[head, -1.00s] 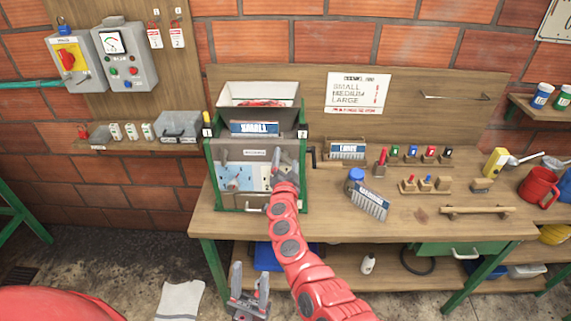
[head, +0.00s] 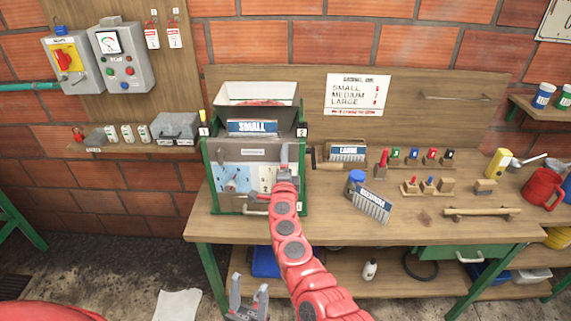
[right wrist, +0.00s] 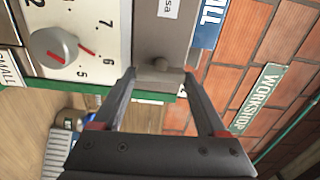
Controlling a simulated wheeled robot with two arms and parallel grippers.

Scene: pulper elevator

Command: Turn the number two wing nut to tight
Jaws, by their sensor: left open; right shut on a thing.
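The grey pulper (head: 253,152) stands on the bench, with a number 1 tag at its upper left and a number 2 tag (head: 302,132) at its upper right. My right gripper (head: 284,150) is at the upper right of its front. In the right wrist view, the right gripper (right wrist: 160,76) is shut on a small grey wing nut (right wrist: 160,70), with one finger at each side. The nut is hidden behind the gripper in the head view. I cannot tell how tight it is. My left gripper (head: 249,292) is open and empty, low in front of the bench.
A dial (right wrist: 56,46) with a red pointer sits beside the gripper. Control boxes (head: 122,58) hang on the left wall.

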